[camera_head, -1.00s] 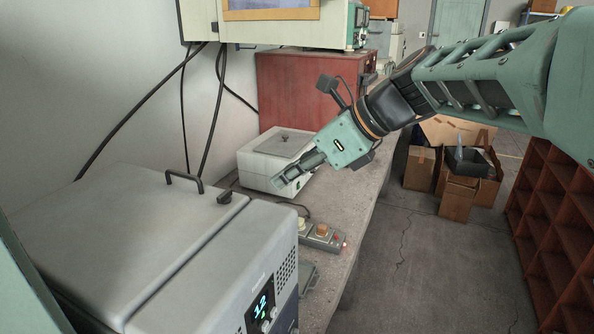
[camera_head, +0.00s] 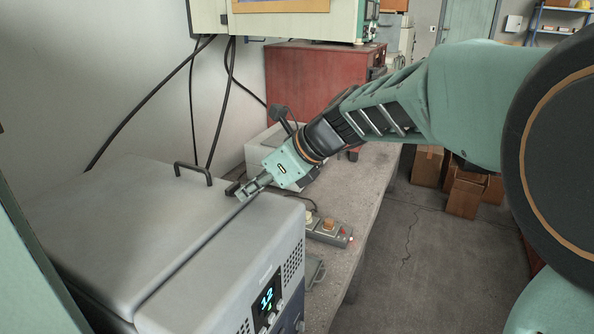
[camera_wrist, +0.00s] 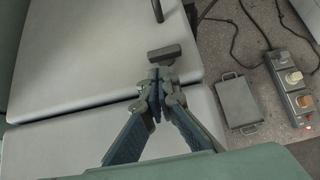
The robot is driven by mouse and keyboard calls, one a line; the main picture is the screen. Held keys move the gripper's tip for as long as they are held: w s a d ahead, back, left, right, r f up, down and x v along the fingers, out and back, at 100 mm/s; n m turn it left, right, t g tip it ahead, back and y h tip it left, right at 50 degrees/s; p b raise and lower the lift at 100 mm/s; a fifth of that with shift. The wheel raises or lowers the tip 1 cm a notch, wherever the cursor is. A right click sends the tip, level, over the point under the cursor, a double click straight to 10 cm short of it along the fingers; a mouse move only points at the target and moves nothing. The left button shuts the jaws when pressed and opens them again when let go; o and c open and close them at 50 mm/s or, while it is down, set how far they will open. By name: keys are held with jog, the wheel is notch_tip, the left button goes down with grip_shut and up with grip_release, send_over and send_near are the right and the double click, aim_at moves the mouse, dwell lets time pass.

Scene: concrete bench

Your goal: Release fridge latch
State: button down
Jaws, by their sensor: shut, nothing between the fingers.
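The grey fridge (camera_head: 200,250) is a chest-like box with a lit "12" display (camera_head: 268,298) on its front. Its lid (camera_head: 130,215) lies flat, with a seam along its edge and a dark bar handle (camera_head: 193,167). The dark latch (camera_head: 232,188) sits at the seam near the far end of the lid; in the wrist view it is a small dark block (camera_wrist: 165,54). My gripper (camera_head: 243,196) is shut and empty, with its fingertips (camera_wrist: 158,76) at the seam right beside the latch. I cannot tell whether they touch it.
A power strip (camera_head: 328,230) and a small grey tray-like plate (camera_wrist: 238,102) lie on the concrete bench (camera_head: 365,195). A white box (camera_head: 258,150) stands behind my gripper, before a red cabinet (camera_head: 310,75). Black cables (camera_head: 150,105) hang at the wall.

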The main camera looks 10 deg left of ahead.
jog(key=shift+w+a, duration=0.15)
jog(key=shift+a, duration=0.4)
jog(key=shift+s+a+r+p, duration=0.15)
jog(key=shift+s+a+p, duration=0.4)
jog(key=shift+p, duration=1.15)
jog(key=m+t+p, duration=0.1)
jog(key=a+m+t+h+p, duration=0.1)
jog(key=shift+s+r+m+p, duration=0.1)
jog(key=shift+s+m+p, duration=0.25)
jog(key=shift+s+m, duration=0.05)
jog(key=shift+w+a+p, duration=0.1)
jog(key=shift+a+p, duration=0.05)
jog(key=shift+p, duration=0.2)
jog(key=shift+a, duration=0.1)
jog(key=shift+a+f+p, duration=0.25)
jog(key=shift+a+p, duration=0.4)
jog(key=shift+p, duration=0.05)
jog(key=shift+w+d, duration=0.1)
dwell(0.6)
